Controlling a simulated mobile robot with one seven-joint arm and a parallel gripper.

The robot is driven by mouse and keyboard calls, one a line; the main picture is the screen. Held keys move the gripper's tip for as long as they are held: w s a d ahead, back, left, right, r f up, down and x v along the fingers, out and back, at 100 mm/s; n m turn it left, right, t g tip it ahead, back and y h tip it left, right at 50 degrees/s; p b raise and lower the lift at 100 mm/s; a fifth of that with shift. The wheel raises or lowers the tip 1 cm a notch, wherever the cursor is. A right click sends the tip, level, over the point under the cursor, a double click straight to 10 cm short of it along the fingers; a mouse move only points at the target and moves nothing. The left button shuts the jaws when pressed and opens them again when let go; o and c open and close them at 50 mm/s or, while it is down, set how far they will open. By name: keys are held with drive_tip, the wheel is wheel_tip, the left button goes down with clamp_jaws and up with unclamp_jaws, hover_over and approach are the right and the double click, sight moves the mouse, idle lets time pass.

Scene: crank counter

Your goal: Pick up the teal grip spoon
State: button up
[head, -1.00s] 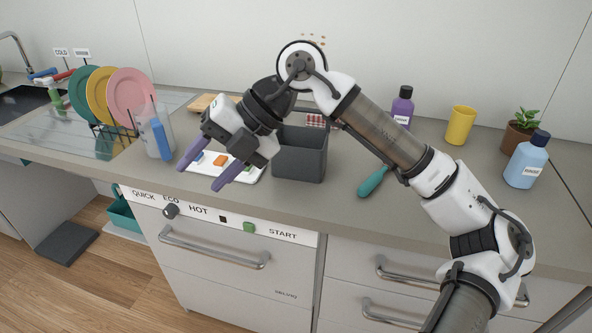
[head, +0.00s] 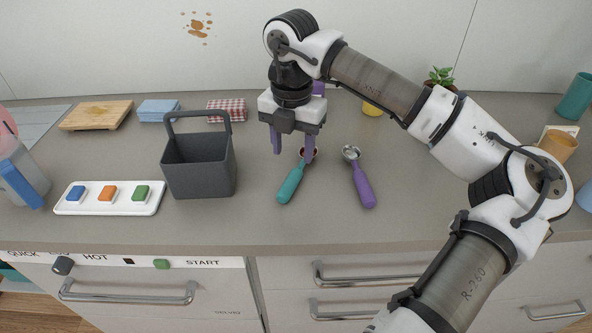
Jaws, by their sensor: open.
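The right finger partly overlaps the spoon's head. I cannot tell the exact height of the fingertips above the counter.
A grey basket (head: 200,178) with a raised handle stands left of the spoon. A white tray (head: 108,208) with blue, orange and green blocks is further left. A cutting board (head: 97,114) and folded cloths (head: 158,110) lie behind. The counter in front is clear.

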sight(292, 177)
drive_tip(key=shift+a+f+p, duration=0.1)
drive_tip(key=shift+f+p, duration=1)
drive_tip(key=shift+f, duration=2.7)
clamp_jaws()
drive_tip(key=shift+r, duration=0.15)
